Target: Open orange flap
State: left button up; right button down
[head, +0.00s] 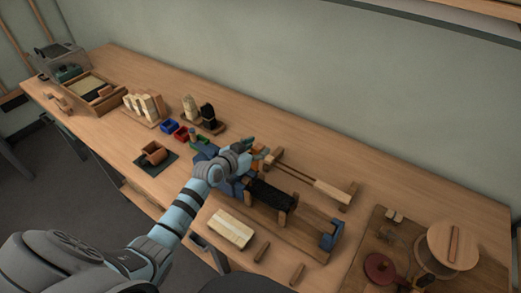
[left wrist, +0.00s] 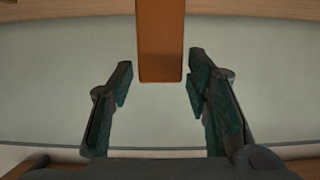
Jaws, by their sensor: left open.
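My left gripper (head: 257,147) reaches over the blue fixture in the middle of the bench, its arm coming from the lower left. In the left wrist view the gripper (left wrist: 158,76) is open, one finger on each side. An orange flap (left wrist: 161,38) comes down from the top of that view into the space between the fingers, with a visible gap to each. In the head view only a bit of orange (head: 256,152) shows beside the fingers; the rest is hidden by the gripper. My right gripper is not in view.
A black bristle strip (head: 270,196) and a wooden slide (head: 331,194) lie right of the gripper. A pale block (head: 231,229) lies in front. Red and blue bins (head: 169,126) and a block rack stand left. A round lidded pot (head: 452,246) is at far right.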

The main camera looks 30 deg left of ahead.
pick_arm(q)
jog(key=x, duration=0.2)
jog(key=shift+w+f+b, duration=0.1)
jog(key=shift+w+b, duration=0.15)
jog(key=shift+b, duration=0.1)
jog(key=shift+c, duration=0.4)
jog(key=c, duration=1)
grip_shut()
